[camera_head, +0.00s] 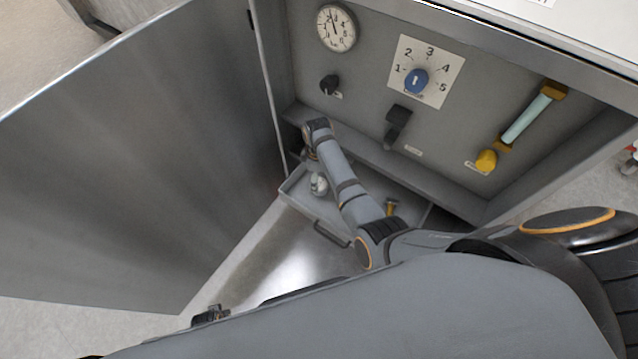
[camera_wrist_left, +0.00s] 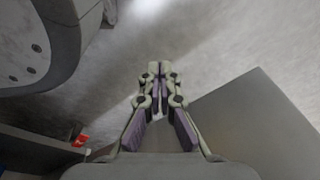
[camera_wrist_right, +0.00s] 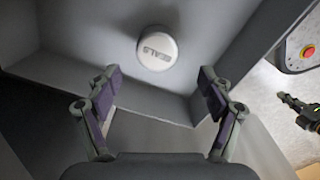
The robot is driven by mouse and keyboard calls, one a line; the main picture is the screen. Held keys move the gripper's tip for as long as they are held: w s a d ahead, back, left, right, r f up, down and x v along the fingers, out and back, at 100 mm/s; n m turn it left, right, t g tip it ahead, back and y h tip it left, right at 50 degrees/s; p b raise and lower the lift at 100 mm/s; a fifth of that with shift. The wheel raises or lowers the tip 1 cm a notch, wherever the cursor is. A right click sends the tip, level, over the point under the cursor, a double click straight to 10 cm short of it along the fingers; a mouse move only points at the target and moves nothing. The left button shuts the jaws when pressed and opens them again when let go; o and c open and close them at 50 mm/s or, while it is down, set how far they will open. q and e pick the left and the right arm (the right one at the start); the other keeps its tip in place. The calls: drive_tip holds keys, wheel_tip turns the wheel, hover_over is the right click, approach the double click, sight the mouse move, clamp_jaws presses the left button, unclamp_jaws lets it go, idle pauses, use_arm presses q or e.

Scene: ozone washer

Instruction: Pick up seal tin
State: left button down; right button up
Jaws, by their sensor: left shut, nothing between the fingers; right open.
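The seal tin (camera_wrist_right: 157,48) is a round white tin with "SEALS" on its lid. In the head view a small white object (camera_head: 319,184), seemingly the tin, shows beside my right arm. My right gripper (camera_wrist_right: 160,78) is open, with the tin ahead of it and between the lines of its fingers, apart from them. In the head view its fingers are mostly hidden by the wrist. My left gripper (camera_wrist_left: 156,70) is shut and empty over the floor, away from the tin.
The open drawer (camera_head: 330,238) sits below a control panel (camera_head: 360,105) with a gauge, knobs and a yellow-ended tube. A small yellow object (camera_head: 390,207) is at the drawer's right. A large open metal door (camera_head: 140,150) stands at left. A red button (camera_wrist_right: 308,52) shows at right.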

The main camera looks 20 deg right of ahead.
sight(320, 184)
drive_tip(key=shift+w+f, duration=0.2)
drive_tip(key=shift+f, duration=0.7)
drive_tip(key=f, duration=0.1)
drive_tip(key=f+b, duration=0.2)
drive_tip(key=f, duration=0.1)
drive_tip(key=shift+s+d+f, duration=0.1)
drive_tip(key=shift+s+d, duration=0.1)
drive_tip(key=shift+d, duration=0.15)
drive_tip(key=shift+f, duration=0.1)
use_arm(q)
drive_tip(key=w+d+r, duration=0.1)
drive_tip(key=w+r, duration=0.3)
drive_tip(key=shift+w+d, duration=0.2)
drive_tip(key=shift+w, duration=0.15)
use_arm(e)
drive_tip(key=shift+c, duration=0.4)
use_arm(q)
drive_tip(key=shift+f, duration=0.1)
use_arm(e)
drive_tip(key=c, duration=1.2)
drive_tip(key=shift+r, duration=0.2)
